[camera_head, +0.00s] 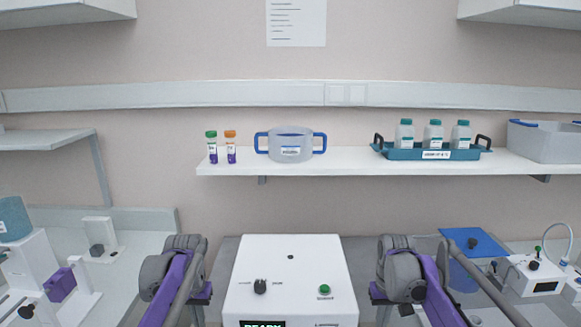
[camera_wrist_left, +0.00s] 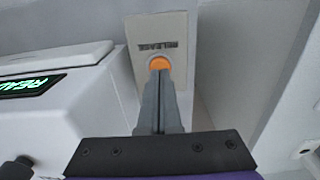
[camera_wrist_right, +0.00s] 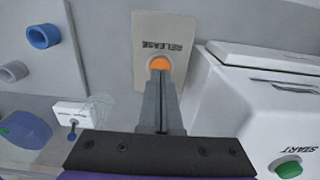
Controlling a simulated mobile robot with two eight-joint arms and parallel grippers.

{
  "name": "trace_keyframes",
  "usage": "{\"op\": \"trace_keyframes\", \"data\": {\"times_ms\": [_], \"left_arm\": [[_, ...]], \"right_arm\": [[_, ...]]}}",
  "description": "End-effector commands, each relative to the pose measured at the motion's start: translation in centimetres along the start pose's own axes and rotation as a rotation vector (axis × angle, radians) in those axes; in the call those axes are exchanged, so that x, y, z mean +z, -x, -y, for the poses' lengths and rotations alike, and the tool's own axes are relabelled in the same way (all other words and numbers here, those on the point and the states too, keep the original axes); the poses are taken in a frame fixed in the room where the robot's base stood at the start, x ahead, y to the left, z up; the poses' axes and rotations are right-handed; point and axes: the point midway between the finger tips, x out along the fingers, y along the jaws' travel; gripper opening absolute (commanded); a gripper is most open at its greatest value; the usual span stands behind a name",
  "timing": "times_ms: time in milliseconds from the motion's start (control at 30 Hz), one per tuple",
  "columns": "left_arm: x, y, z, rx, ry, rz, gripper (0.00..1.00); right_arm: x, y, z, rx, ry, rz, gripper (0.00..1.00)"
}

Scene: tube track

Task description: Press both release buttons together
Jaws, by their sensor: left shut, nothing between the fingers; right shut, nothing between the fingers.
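An orange release button (camera_wrist_left: 160,63) sits on a beige plate marked RELEASE (camera_wrist_left: 147,28) in the left wrist view. My left gripper (camera_wrist_left: 160,73) is shut and empty, its fingertips at the button's lower edge in the picture. Another orange release button (camera_wrist_right: 160,63) sits on a like plate (camera_wrist_right: 150,25) in the right wrist view. My right gripper (camera_wrist_right: 160,73) is shut and empty, its tips at that button's lower edge. I cannot tell whether the tips touch or press the buttons. In the head view the buttons and both fingertips are hidden; only my arms show.
A white machine (camera_head: 290,270) with a black knob (camera_head: 260,287), a green START button (camera_head: 325,290) and a lit READY display (camera_head: 263,324) stands between my arms. A wall shelf (camera_head: 350,164) behind holds vials, a blue-handled pot (camera_head: 290,145) and a bottle tray (camera_head: 430,152).

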Motion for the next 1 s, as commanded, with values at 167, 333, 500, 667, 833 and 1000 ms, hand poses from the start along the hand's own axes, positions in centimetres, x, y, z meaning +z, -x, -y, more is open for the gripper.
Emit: {"op": "trace_keyframes", "data": {"times_ms": [167, 333, 500, 667, 833, 1000], "left_arm": [[0.0, 0.0, 0.0, 0.0, 0.0, 0.0, 0.0], [0.0, -0.1, 0.0, 0.0, 0.0, 0.0, 0.0], [0.0, -0.3, 0.0, 0.0, 0.0, 0.0, 0.0], [0.0, -0.6, 0.0, 0.0, 0.0, 0.0, 0.0], [0.0, -0.8, 0.0, 0.0, 0.0, 0.0, 0.0], [0.0, -1.1, 0.0, 0.0, 0.0, 0.0, 0.0]], "right_arm": [[0.0, 0.0, 0.0, 0.0, 0.0, 0.0, 0.0], [0.0, 0.0, 0.0, 0.0, 0.0, 0.0, 0.0], [0.0, 0.0, 0.0, 0.0, 0.0, 0.0, 0.0], [0.0, 0.0, 0.0, 0.0, 0.0, 0.0, 0.0], [0.0, 0.0, 0.0, 0.0, 0.0, 0.0, 0.0], [0.0, 0.0, 0.0, 0.0, 0.0, 0.0, 0.0]]}}
